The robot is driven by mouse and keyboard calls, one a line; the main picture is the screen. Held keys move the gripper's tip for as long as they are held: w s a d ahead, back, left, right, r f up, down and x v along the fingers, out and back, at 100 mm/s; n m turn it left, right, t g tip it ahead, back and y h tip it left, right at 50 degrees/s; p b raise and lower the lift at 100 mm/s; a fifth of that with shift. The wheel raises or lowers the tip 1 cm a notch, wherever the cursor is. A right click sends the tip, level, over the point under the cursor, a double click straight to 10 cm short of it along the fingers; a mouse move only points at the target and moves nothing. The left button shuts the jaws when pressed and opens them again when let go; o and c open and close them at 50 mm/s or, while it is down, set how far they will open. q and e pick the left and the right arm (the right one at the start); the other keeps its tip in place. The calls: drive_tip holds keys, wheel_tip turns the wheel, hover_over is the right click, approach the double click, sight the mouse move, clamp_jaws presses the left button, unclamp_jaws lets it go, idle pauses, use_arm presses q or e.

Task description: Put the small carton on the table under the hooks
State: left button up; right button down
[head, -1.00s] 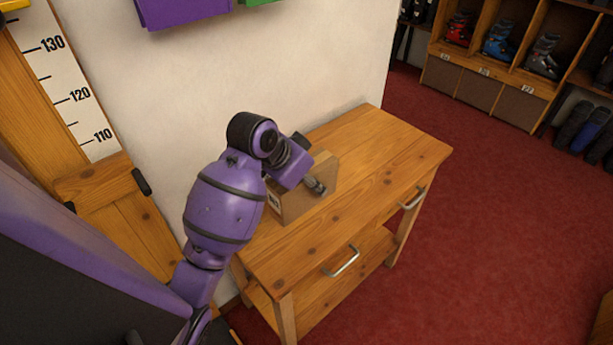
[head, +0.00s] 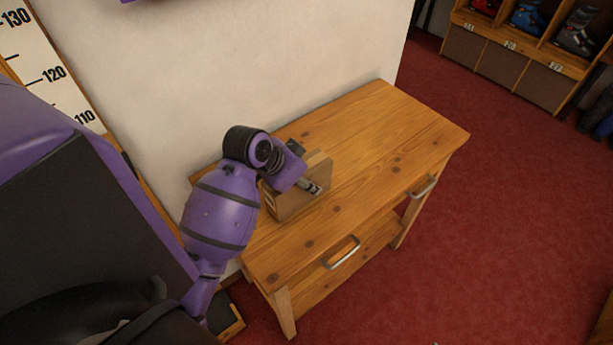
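The small carton (head: 287,206) is a brown box with a pale label at its left end. It shows over the left half of the wooden table (head: 398,128), close to the wall. My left gripper (head: 302,172) reaches over it from the left. One grey finger lies along the carton's near face and a dark part of the gripper shows beyond its top, so it looks shut on the carton. The gripper hides part of the carton. I cannot tell whether the carton's underside touches the tabletop. The hooks and my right gripper are not in view.
The table's right half is bare. Two metal handles (head: 343,253) are on its front, above a lower shelf. A height scale (head: 50,75) stands at the left. Red carpet (head: 490,220) lies to the right, with a boot rack (head: 520,60) at the back.

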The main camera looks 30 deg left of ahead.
use_arm(q)
drive_tip(key=shift+s+a, duration=0.1)
drive_tip(key=shift+s, duration=0.1)
drive_tip(key=o, duration=1.3)
drive_tip(key=shift+w+f, duration=0.1)
drive_tip(key=shift+w, duration=0.05)
drive_tip(key=shift+o, duration=0.2)
drive_tip(key=v, duration=1.2)
